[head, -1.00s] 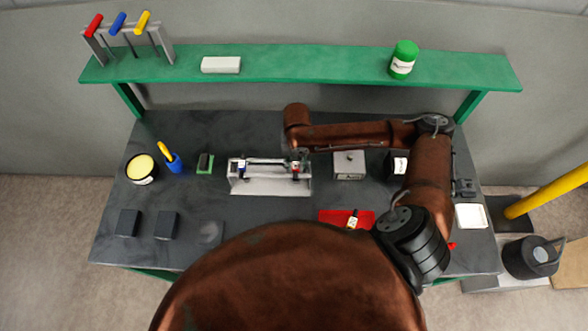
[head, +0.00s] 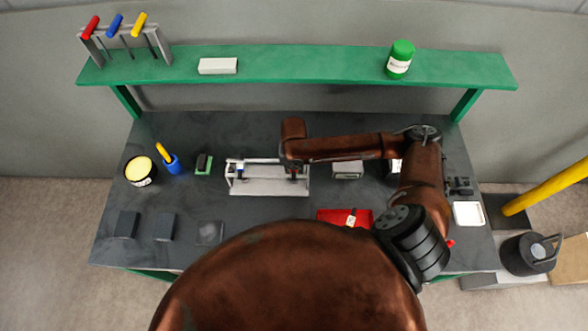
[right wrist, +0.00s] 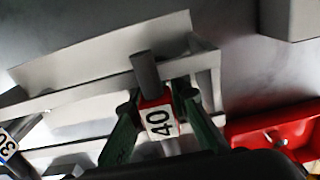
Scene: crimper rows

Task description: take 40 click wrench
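The 40 click wrench (right wrist: 160,120), with a red collar and a white 40 label, sits in the pale grey rack (right wrist: 80,65). My right gripper (right wrist: 158,98) is over the rack's right end. Its two green fingers stand on either side of the 40 wrench, apart, and do not clearly press on it. A second wrench labelled 30 (right wrist: 8,143) sits at the rack's left end. My left gripper is not in view.
A red tray (head: 330,215) lies right of and in front of the rack. A grey box (head: 348,170) stands right of the rack. A green block (head: 204,164), a blue cup (head: 173,165) and a yellow-topped tin (head: 140,170) stand left. A green shelf (head: 310,68) spans the back.

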